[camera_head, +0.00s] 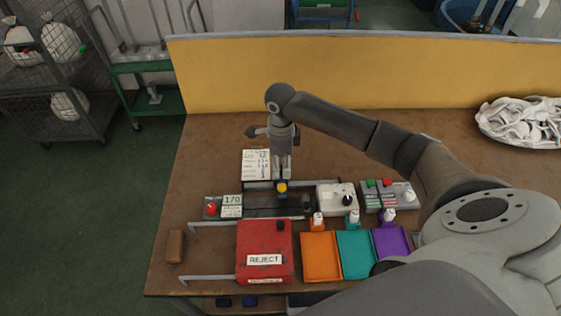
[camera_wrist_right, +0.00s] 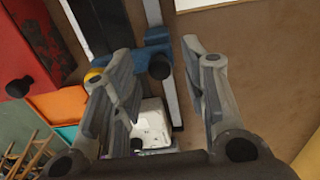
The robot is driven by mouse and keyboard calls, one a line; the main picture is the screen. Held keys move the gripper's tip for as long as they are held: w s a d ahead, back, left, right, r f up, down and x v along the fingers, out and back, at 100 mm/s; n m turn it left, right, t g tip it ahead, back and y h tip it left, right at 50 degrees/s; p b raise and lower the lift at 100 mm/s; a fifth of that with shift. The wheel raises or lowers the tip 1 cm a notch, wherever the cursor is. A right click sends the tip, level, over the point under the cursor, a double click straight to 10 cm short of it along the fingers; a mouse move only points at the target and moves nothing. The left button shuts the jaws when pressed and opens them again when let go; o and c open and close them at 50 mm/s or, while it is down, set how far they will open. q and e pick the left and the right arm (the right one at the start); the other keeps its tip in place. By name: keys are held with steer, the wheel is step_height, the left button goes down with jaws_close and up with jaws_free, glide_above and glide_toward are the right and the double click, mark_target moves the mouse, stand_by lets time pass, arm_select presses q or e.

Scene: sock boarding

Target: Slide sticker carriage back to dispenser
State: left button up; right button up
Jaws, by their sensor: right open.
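The blue sticker carriage (camera_head: 282,195) with a yellow knob sits part-way along a dark rail track (camera_head: 260,205) in the head view. It also shows in the wrist view as a blue block (camera_wrist_right: 150,52) with a black knob and the yellow knob at its side. A white box (camera_head: 337,198), which looks like the dispenser, stands at the right end of the track; it shows in the wrist view (camera_wrist_right: 152,126) between my fingers. My right gripper (camera_head: 282,170) points down over the carriage, open, with its fingers (camera_wrist_right: 158,56) either side of the black knob. Contact is unclear. My left gripper is out of view.
A red REJECT box (camera_head: 265,250) and orange (camera_head: 320,256), teal (camera_head: 354,254) and purple (camera_head: 391,241) trays stand in front of the track. A grey button box (camera_head: 389,196) is at the right. The table's back left is clear.

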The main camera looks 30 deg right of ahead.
steer(key=shift+f, duration=0.1)
steer(key=c, duration=0.3)
jaws_close()
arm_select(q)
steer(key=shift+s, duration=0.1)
arm_select(e)
steer(key=shift+d, duration=0.1)
steer(key=s+d+b, duration=0.1)
steer(key=s+d, duration=0.1)
steer(key=d, duration=0.1)
steer(key=s+d+b, duration=0.1)
steer(key=s+d, duration=0.1)
steer(key=d, duration=0.2)
steer(key=s+d+b, duration=0.1)
steer(key=s+d, duration=0.1)
steer(key=d, duration=0.1)
steer(key=shift+s+d+f, duration=0.15)
steer(key=shift+s+d, duration=0.05)
steer(key=shift+s, duration=0.05)
steer(key=shift+s+d+b, duration=0.3)
steer(key=shift+d, duration=0.15)
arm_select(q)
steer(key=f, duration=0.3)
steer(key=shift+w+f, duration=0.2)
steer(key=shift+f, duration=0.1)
